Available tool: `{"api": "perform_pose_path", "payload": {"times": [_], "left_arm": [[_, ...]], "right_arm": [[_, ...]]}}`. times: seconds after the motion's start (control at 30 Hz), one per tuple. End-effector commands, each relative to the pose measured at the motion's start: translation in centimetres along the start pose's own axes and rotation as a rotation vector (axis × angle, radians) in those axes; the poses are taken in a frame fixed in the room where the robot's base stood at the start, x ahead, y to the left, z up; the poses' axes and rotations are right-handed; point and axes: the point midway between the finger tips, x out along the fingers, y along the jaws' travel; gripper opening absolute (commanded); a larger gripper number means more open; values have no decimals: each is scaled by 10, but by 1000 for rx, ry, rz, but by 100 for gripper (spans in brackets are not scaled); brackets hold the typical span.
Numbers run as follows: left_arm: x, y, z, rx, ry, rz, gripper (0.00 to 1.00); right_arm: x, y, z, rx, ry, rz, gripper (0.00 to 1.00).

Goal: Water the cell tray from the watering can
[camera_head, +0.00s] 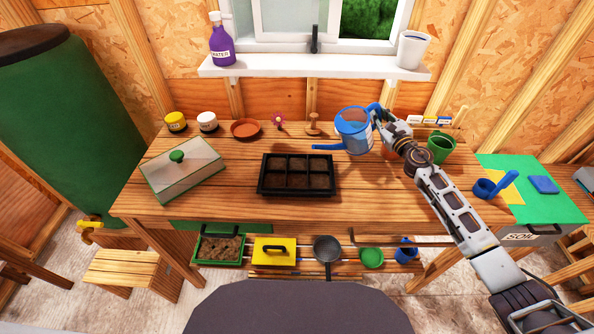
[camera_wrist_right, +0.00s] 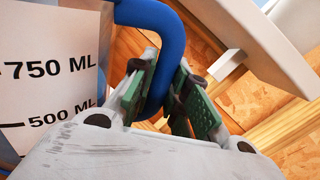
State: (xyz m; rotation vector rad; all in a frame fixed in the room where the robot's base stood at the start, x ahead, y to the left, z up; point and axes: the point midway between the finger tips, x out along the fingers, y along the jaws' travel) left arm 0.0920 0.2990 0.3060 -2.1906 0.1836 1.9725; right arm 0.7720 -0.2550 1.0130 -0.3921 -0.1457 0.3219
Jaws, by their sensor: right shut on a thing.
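The blue watering can (camera_head: 352,135) is held up above the right half of the bench, its spout pointing left toward the black cell tray (camera_head: 297,188). My right gripper (camera_head: 384,118) is shut on the can's blue handle, which also shows between the green finger pads in the right wrist view (camera_wrist_right: 160,85). The can looks near upright, and the spout tip is close above the tray's back right side. The tray's cells hold dark soil. I see no water leaving the spout. The can's white scale with 500 and 750 ML marks (camera_wrist_right: 45,75) shows beside the fingers. My left gripper is not in view.
A clear-lidded propagator (camera_head: 181,171) stands left of the tray. Jars, a terracotta saucer (camera_head: 245,129) and a wooden dibber (camera_head: 313,126) line the back. A green pot (camera_head: 440,147) stands to the right. The window sill (camera_head: 310,68) overhangs behind. The bench front is clear.

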Motion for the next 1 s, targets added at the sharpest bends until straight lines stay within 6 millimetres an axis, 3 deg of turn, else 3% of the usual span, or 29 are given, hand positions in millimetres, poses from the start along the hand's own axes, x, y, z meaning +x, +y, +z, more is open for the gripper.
{"api": "perform_pose_path", "payload": {"times": [1.0], "left_arm": [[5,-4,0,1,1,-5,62]], "right_arm": [[-1,8,7,-68,-17,-2,0]]}}
